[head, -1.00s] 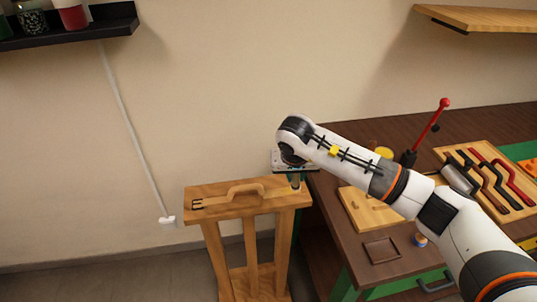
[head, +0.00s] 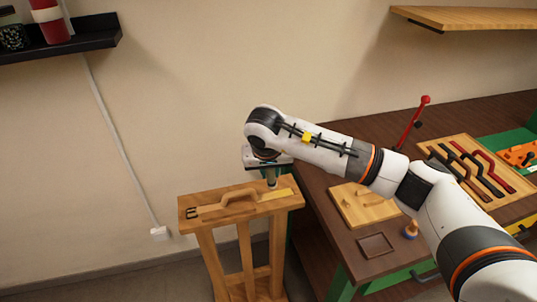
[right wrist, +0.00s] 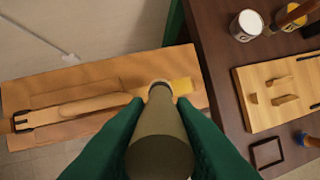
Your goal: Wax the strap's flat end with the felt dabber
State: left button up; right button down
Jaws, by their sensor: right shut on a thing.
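The tan strap (head: 215,207) lies along the top of a wooden stand (head: 240,219), with a dark buckle (head: 191,212) at its left end and a raised loop in the middle. Its flat right end (head: 281,194) shows yellow; the yellow end also shows in the right wrist view (right wrist: 182,87). My right gripper (head: 271,181) is above the strap between the loop and this end. Its green fingers are shut on the felt dabber (right wrist: 160,140), which points down at the strap beside the yellow patch. I cannot tell whether its tip touches. My left gripper is out of view.
The brown workbench (head: 350,264) stands right of the stand, with a light board (head: 356,212), a small dark tray (head: 376,245), a blue-based knob (head: 411,230) and a tool board (head: 470,170). In the wrist view a white can (right wrist: 246,25) stands on the bench.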

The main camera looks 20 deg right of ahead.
notch_tip(320, 180, up, 4)
jog(key=shift+a+f+p, duration=0.15)
jog(key=shift+f+p, duration=0.1)
jog(key=shift+p, duration=0.45)
jog(key=shift+r, duration=0.25)
